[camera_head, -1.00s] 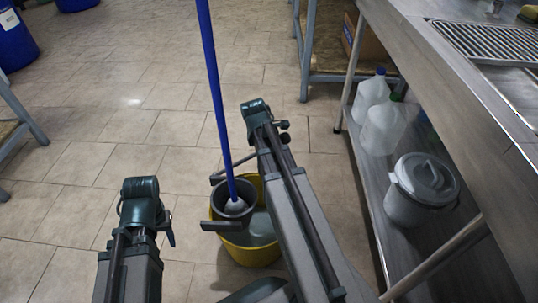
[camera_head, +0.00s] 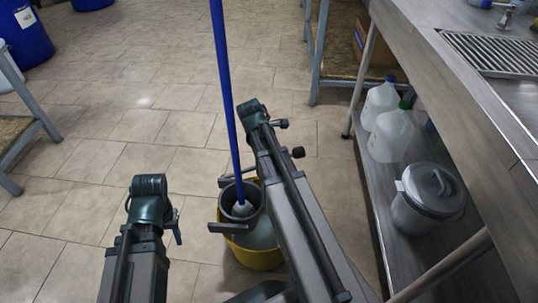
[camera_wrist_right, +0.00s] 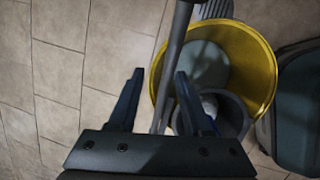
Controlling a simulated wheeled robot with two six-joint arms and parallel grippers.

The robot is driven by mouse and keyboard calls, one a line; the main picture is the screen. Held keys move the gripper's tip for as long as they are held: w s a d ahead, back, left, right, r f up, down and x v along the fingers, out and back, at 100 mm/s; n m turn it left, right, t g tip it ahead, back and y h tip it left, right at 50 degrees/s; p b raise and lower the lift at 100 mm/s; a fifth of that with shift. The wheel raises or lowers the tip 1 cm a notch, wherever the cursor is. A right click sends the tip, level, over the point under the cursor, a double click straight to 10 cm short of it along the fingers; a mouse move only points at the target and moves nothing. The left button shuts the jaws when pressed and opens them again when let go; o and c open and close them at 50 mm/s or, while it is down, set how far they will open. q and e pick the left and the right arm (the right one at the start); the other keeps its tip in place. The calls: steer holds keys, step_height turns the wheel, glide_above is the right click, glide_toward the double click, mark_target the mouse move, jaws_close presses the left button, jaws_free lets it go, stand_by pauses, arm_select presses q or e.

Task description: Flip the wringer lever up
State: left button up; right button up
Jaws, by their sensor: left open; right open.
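A yellow bucket (camera_head: 262,262) stands on the floor with a grey wringer (camera_head: 228,200) at its left side. A blue-handled mop (camera_head: 226,90) stands with its head in the wringer. A dark bar (camera_head: 230,228) lies across the wringer's near side, and a grey rod shows behind it; I cannot tell which is the lever. In the right wrist view a long grey bar (camera_wrist_right: 171,70) passes between the fingers of my open right gripper (camera_wrist_right: 157,85), beside the bucket. My left gripper (camera_head: 177,228) is open and empty, left of the bucket.
A steel counter (camera_head: 470,90) runs along the right. Its lower shelf holds clear jugs (camera_head: 390,136) and a grey lidded bin (camera_head: 428,200). Blue drums (camera_head: 24,36) stand at the back left. The tiled floor between is clear.

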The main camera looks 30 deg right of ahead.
arm_select(q)
steer(key=shift+r, duration=0.15)
arm_select(e)
steer(key=shift+r, duration=0.1)
arm_select(q)
step_height(320, 180, up, 7)
steer(key=p, duration=0.7)
arm_select(e)
steer(key=v, duration=0.7)
steer(key=shift+s+a, duration=0.1)
